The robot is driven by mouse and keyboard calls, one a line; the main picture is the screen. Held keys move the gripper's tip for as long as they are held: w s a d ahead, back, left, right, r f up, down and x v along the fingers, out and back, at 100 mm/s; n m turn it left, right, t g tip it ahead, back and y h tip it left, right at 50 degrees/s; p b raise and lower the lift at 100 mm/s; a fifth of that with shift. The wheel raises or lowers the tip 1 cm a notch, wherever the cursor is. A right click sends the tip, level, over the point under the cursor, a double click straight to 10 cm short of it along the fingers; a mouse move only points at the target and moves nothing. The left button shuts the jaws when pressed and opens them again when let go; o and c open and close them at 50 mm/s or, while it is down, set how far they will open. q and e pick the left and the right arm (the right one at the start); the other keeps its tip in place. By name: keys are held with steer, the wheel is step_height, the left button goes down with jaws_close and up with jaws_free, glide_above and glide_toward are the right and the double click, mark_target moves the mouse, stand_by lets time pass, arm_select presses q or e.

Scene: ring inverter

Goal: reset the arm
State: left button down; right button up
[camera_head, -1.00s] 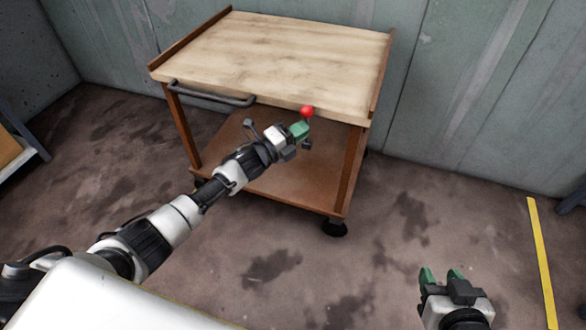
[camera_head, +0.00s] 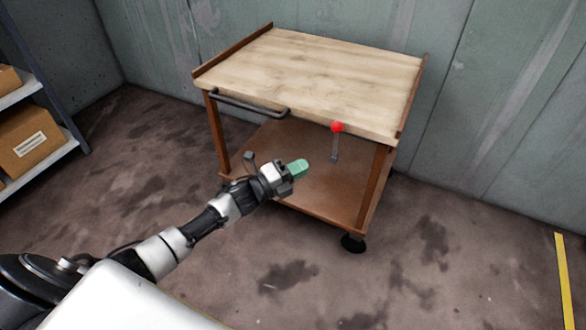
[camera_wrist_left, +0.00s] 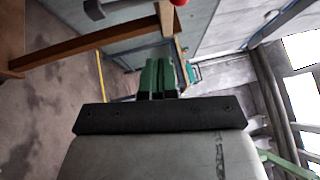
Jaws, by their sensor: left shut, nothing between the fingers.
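My left gripper (camera_head: 300,168) is in front of the wooden cart, with its green fingertips together and nothing between them. It also shows in the left wrist view (camera_wrist_left: 158,78), shut and empty. The red ball is partly seen at the top edge of the left wrist view (camera_wrist_left: 179,2). My right gripper is outside the head view.
The cart (camera_head: 310,72) has a bare wooden top, a dark handle (camera_head: 250,105) and a brown lower shelf (camera_head: 312,190). A shelf rack with cardboard boxes (camera_head: 27,140) stands at the left. Grey walls are behind the cart. Floor in front is clear, with a yellow line (camera_head: 564,275) at the right.

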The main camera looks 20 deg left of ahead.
arm_select(q)
steer(key=shift+v, duration=1)
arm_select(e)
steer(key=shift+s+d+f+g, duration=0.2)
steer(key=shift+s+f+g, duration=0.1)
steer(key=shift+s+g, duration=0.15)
